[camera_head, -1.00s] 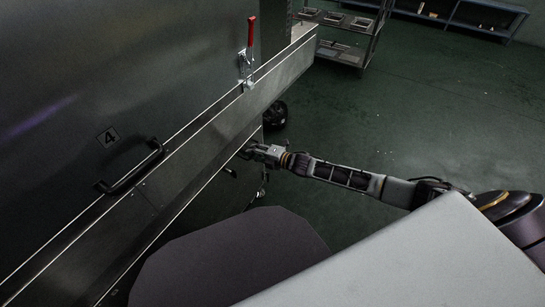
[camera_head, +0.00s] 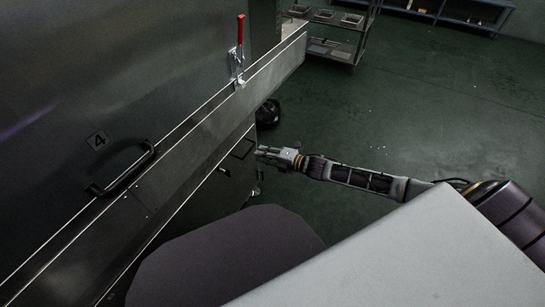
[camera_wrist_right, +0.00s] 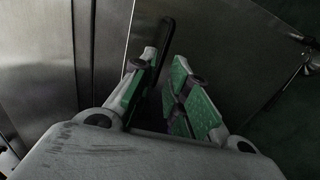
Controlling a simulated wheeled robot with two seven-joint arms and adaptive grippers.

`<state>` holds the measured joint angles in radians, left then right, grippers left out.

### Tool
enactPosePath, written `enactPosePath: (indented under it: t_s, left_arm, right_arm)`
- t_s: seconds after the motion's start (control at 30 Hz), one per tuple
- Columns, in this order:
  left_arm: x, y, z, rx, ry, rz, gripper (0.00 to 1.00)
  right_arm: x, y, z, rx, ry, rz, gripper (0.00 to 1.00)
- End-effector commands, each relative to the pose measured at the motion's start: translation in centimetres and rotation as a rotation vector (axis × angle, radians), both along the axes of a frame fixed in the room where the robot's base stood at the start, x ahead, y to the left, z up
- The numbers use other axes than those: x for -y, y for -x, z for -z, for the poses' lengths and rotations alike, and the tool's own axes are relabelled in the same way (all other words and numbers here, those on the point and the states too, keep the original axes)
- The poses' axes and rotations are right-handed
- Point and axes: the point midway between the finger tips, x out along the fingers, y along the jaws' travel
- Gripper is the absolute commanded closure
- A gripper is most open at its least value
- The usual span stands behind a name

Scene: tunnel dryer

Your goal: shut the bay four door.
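The door marked 4 (camera_head: 60,90) is a dark metal panel filling the left of the head view. It carries a black bar handle (camera_head: 122,172) and a number 4 plate (camera_head: 97,141). A toggle clamp with a red grip (camera_head: 240,30) stands upright near its right end. I cannot tell whether the door is fully shut. My right gripper (camera_head: 260,152) is beside a dark loop handle (camera_head: 243,148) on the lower panel, apart from it. In the right wrist view its green-padded fingers (camera_wrist_right: 167,60) are apart, with a black bar (camera_wrist_right: 164,42) beyond them. My left gripper is not in view.
A long steel ledge (camera_head: 200,130) runs below the door and juts out at the right. A rack with trays (camera_head: 330,45) stands at the back, with a blue-grey bench (camera_head: 455,22) beyond. A black round object (camera_head: 268,113) is near the ledge. The green floor at right is clear.

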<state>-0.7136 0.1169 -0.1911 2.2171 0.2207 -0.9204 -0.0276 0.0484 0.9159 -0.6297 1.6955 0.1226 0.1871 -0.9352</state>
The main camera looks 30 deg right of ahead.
Motion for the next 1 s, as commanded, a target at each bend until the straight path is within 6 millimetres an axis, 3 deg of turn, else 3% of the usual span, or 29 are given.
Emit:
enactPosePath:
  t_s: [0.53,1.0]
  left_arm:
    - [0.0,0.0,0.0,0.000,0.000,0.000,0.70]
    - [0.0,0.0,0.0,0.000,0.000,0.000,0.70]
  right_arm:
    - [1.9,2.7,-0.6,-0.001,0.001,0.000,0.83]
    - [2.2,3.1,-0.8,0.000,0.001,-0.001,0.83]
